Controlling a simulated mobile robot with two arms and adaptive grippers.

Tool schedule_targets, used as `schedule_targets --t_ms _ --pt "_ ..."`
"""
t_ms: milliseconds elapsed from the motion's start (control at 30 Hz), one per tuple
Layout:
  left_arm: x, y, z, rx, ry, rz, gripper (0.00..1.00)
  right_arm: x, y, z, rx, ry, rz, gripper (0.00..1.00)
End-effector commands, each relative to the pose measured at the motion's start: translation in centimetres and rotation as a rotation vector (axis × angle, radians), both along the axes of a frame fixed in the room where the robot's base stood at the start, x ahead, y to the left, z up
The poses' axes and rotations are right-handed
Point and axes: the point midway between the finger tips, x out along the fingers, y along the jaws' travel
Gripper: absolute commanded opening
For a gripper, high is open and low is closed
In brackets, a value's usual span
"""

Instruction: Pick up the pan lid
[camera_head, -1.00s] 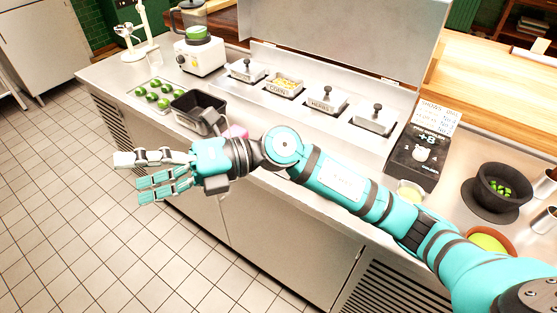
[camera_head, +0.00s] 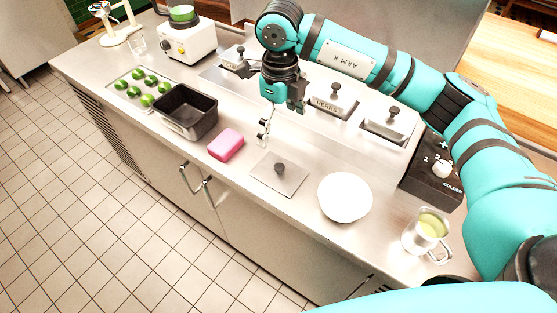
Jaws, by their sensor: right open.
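A flat square metal pan lid (camera_head: 291,181) with a dark round knob lies on the front of the steel counter. My right gripper (camera_head: 267,126) hangs pointing down, above and a little behind the lid in the picture. Its thin fingers are open and empty, and apart from the lid. Other lidded pans are set in the counter behind: the herbs pan (camera_head: 325,105), one to its right (camera_head: 386,127), and one at the left (camera_head: 235,66). My gripper and wrist hide the pan between. My left gripper is out of view.
A pink sponge (camera_head: 226,145) and a dark empty tin (camera_head: 188,116) stand left of the lid. A white bowl (camera_head: 345,197) is close on its right. Limes lie on a tray (camera_head: 120,101).

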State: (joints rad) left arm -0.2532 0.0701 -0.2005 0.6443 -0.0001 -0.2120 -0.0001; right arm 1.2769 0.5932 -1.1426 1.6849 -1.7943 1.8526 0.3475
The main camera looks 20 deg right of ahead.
Motion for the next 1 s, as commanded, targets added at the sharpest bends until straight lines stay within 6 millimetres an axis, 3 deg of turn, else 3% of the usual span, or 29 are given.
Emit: schedule_targets --t_ms 200,300,367,600,667,767,1000 --pt "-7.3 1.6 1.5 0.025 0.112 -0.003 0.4 -0.2 0.0 -4.6 0.0 0.008 0.0 1.0" --pt "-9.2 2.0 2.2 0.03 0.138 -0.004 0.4 -0.2 0.0 -6.7 0.001 0.007 0.001 1.0" --pt "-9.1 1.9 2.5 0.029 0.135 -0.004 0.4 -0.3 0.0 -7.8 0.0 0.006 0.002 1.0" --pt "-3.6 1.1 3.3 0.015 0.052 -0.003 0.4 -0.2 0.1 -10.1 0.003 0.003 0.003 1.0" --pt "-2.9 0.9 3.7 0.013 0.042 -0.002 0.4 -0.2 0.2 -10.4 0.003 0.004 0.003 1.0" --pt "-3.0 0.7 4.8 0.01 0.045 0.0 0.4 -0.3 0.2 -11.5 0.002 0.007 0.002 1.0" --pt "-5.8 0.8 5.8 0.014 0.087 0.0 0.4 -0.3 0.3 -14.9 0.003 0.004 0.002 1.0"
